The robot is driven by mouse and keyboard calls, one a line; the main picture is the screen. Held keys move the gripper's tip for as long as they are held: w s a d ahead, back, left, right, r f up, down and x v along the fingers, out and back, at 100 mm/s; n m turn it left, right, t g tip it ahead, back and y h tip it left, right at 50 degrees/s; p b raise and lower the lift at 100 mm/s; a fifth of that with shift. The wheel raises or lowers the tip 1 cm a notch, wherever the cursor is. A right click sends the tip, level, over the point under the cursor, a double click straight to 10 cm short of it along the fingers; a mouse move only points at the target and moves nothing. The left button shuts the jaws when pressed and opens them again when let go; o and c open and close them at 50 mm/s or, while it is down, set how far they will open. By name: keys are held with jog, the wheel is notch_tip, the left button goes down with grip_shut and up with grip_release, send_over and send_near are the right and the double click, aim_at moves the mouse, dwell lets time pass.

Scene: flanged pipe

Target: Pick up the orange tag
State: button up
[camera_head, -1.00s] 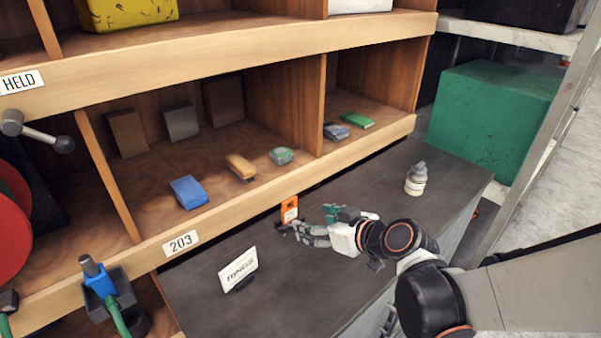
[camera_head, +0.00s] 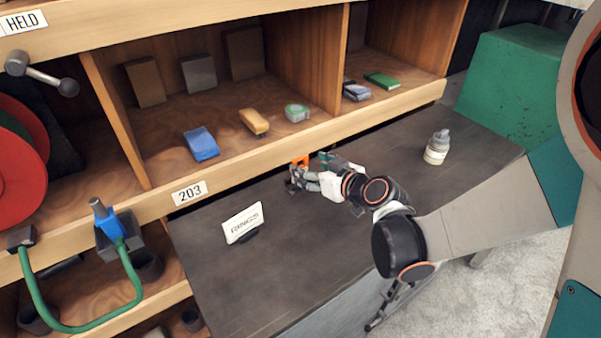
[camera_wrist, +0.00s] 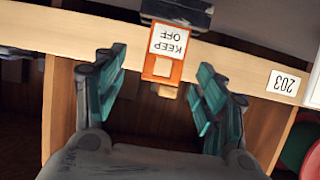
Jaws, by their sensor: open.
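The orange tag (camera_wrist: 163,66) has a white panel reading "KEEP OFF", upside down in the wrist view. There it lies between and a little beyond the tips of my gripper (camera_wrist: 157,75), which is open with teal pads on either side and not touching it. In the head view, the tag (camera_head: 299,162) shows as a small orange patch at the back of the dark bench, against the shelf front. My gripper (camera_head: 304,180) is right in front of it and hides most of it. A dark block sits at the tag's base in the wrist view.
The white "RINGS" sign (camera_head: 243,222) stands on the bench (camera_head: 290,255) to the left. A pale bottle (camera_head: 437,147) stands to the right. The wooden shelf edge (camera_head: 240,165) with label 203 runs just behind the tag. The bench front is clear.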

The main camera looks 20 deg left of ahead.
aim_at(300, 166)
jog(key=shift+s+b+x, duration=0.2)
jog(key=shift+b+x, duration=0.8)
jog(key=shift+x, duration=1.7)
jog(key=shift+a, duration=0.1)
jog(key=shift+c, duration=0.6)
jog(key=c, duration=0.9)
